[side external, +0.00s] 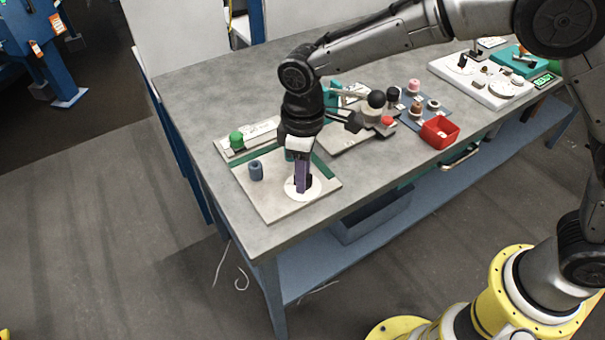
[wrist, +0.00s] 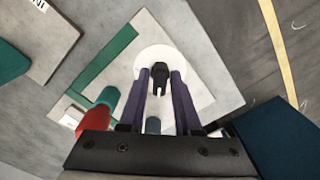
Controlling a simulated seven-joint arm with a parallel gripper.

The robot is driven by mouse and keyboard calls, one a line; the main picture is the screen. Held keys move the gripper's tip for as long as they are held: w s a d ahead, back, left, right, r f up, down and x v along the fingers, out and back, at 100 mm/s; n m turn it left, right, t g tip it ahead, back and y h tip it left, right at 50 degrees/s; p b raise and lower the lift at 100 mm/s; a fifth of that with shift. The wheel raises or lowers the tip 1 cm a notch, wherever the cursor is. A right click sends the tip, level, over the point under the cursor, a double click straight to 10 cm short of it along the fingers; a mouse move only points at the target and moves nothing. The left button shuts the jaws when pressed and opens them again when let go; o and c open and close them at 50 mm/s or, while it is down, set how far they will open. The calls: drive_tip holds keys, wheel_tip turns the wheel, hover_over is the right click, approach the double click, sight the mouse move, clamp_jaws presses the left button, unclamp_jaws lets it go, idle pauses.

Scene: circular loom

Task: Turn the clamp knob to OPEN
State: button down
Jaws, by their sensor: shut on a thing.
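The clamp knob (wrist: 159,71) is a small dark handle on a round white dial (wrist: 158,53), which also shows in the side external view (side external: 318,188). The dial lies on a pale board (side external: 275,205) near the front edge of the table. My gripper (side external: 302,188) points down at the dial. In the wrist view, its purple fingers (wrist: 160,78) stand on both sides of the knob and are shut on it. In the side external view the fingers hide the knob. I cannot read any OPEN mark on the dial.
A blue-grey cylinder (side external: 256,170) stands on the board left of my gripper. A green knob (side external: 236,139) sits behind it. A lever fixture with a black ball (side external: 376,99), a red bin (side external: 439,131) and a white panel (side external: 480,80) are to the right. The table's left end is clear.

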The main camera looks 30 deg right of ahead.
drive_tip(key=c, duration=0.8)
unclamp_jaws()
drive_tip(key=shift+r, duration=3.55)
